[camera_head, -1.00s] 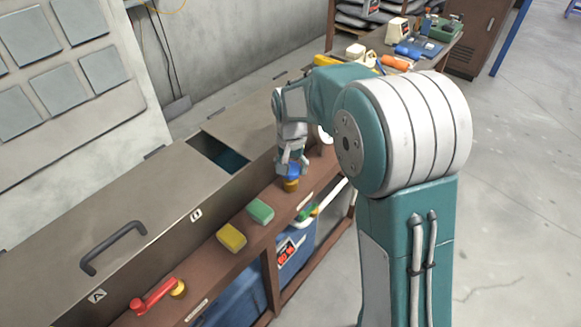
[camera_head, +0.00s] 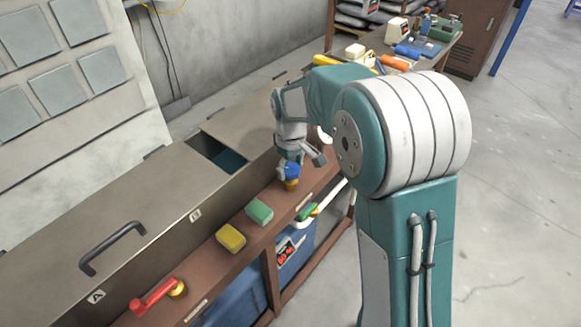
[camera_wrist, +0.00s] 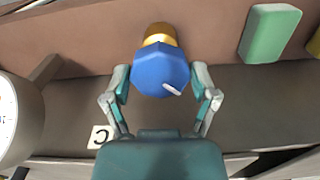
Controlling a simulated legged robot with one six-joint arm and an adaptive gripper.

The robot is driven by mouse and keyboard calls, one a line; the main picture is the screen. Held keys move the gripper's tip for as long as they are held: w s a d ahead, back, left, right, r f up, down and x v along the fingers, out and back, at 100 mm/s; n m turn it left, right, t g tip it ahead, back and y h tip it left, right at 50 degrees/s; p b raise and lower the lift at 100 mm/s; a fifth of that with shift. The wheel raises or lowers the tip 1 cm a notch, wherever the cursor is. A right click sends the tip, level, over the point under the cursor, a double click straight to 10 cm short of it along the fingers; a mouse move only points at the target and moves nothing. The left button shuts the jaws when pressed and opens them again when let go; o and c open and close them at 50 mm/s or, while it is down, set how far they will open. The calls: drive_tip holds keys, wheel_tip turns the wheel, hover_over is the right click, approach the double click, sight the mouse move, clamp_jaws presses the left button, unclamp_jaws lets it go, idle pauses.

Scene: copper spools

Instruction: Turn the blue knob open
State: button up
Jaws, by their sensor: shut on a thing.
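The blue knob (camera_head: 290,170) sits on a brass stem (camera_head: 291,184) on the brown ledge of the bench. In the wrist view the knob (camera_wrist: 160,72) is faceted, with a short white mark pointing toward the lower right. My gripper (camera_wrist: 163,84) has one finger on each side of the knob and is shut on it. In the head view my gripper (camera_head: 289,163) is over the knob from above, and its fingers partly hide it.
A green block (camera_head: 259,210), a yellow block (camera_head: 231,236) and a red lever (camera_head: 153,298) lie along the same ledge. A round white gauge (camera_wrist: 12,118) stands beside my gripper at the wrist view's left. An opening (camera_head: 220,155) shows in the bench top.

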sight(290, 167)
drive_tip(key=n, duration=0.6)
drive_tip(key=shift+w+r, duration=0.1)
drive_tip(key=shift+w, duration=0.05)
drive_tip(key=shift+n, duration=0.4)
drive_tip(key=o, duration=1)
drive_tip(key=shift+a, duration=0.1)
wheel_tip(290, 167, up, 12)
drive_tip(key=shift+f, duration=0.15)
